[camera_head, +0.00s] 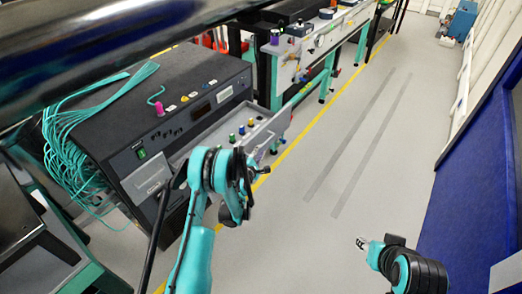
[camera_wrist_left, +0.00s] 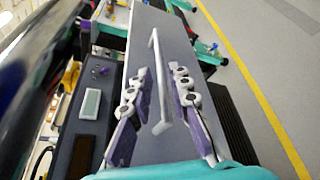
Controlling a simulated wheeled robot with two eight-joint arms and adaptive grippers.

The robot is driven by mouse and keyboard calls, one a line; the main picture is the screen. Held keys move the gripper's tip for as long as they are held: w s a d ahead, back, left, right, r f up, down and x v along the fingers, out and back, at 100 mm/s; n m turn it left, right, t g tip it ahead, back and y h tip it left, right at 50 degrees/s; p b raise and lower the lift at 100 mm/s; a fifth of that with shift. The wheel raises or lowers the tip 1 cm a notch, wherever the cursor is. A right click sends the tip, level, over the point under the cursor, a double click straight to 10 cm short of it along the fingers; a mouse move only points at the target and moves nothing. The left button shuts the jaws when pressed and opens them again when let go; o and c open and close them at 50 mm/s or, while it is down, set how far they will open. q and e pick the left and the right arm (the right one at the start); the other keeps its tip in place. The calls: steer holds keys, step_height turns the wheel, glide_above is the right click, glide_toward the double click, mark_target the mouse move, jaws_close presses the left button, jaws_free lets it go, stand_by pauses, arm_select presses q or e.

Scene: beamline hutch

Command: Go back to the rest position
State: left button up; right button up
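My left gripper (camera_head: 246,170) is low beside the front of the black instrument cabinet, close to its pulled-out grey drawer (camera_head: 268,135). The left wrist view shows its two purple-padded fingers (camera_wrist_left: 160,85) spread apart, with nothing held between them. A pale bar handle (camera_wrist_left: 156,75) on a grey panel (camera_wrist_left: 183,50) lies in the gap between the fingers in that view. I cannot tell how far the handle is from the pads. My right gripper (camera_head: 362,244) is small, over the open floor at the lower right; its finger opening is unclear.
The black cabinet (camera_head: 110,110), with teal cables (camera_head: 65,130) on top, stands left of my left arm. Colored knobs (camera_head: 241,130) stand in the drawer. A workbench (camera_head: 320,45) stands behind. The grey floor (camera_head: 310,215) at centre right is clear; a blue wall (camera_head: 480,170) bounds it.

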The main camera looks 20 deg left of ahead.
stand_by(0.4)
arm_select(q)
steer(key=s+d+r+m+g+h, duration=0.1)
steer(key=s+d+r+m+g, duration=0.15)
steer(key=s+r+m, duration=0.65)
steer(key=s+d+r+m+g, duration=0.2)
steer(key=s+d+r+m, duration=0.2)
steer(key=r, duration=0.8)
steer(key=s+m+g+y, duration=0.1)
steer(key=s+m+g, duration=0.3)
steer(key=s+m, duration=0.7)
steer(key=s, duration=1.7)
steer(key=shift+s+a, duration=0.2)
